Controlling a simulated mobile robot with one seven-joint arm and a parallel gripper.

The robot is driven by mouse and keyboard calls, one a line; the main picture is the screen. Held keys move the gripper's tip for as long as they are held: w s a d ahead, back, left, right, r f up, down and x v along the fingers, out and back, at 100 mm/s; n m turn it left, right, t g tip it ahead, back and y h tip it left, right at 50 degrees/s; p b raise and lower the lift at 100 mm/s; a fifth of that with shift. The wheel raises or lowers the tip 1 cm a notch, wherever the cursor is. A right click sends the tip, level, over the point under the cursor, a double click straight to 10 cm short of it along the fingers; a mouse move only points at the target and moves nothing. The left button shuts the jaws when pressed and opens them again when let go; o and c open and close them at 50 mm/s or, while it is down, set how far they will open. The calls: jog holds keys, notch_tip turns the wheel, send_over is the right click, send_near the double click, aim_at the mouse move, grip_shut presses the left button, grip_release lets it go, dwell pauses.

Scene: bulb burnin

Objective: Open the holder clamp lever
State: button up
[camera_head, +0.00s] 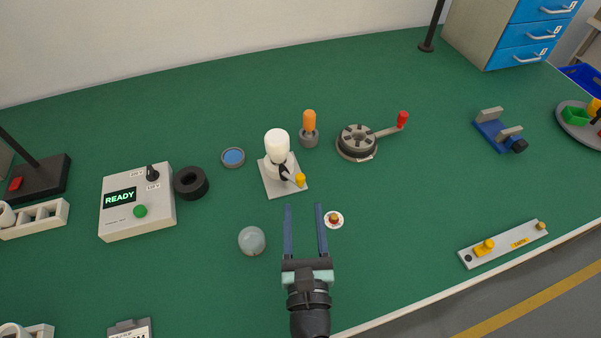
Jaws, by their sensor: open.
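The holder (285,186) is a light grey square base with a white bulb-shaped piece (277,142) standing upright on it. The clamp lever (287,174) is a short black arm with a yellow knob (300,180), on the right front side of the holder. The lever points toward the lower right, and I cannot tell whether it is latched. My gripper (304,207) is open and empty, with its two long blue fingers pointing away from me toward the holder. The fingertips appear just in front of the holder base, apart from the lever.
A READY control box (137,202), black ring (190,183), orange-handled tool (310,124) and red-handled crank (357,143) surround the holder.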

aim_at(300, 180)
jog(key=w, duration=0.9)
jog(key=shift+w+a+p, duration=0.1)
jog(key=shift+a+p, duration=0.2)
jog(key=shift+p, duration=0.05)
grip_shut()
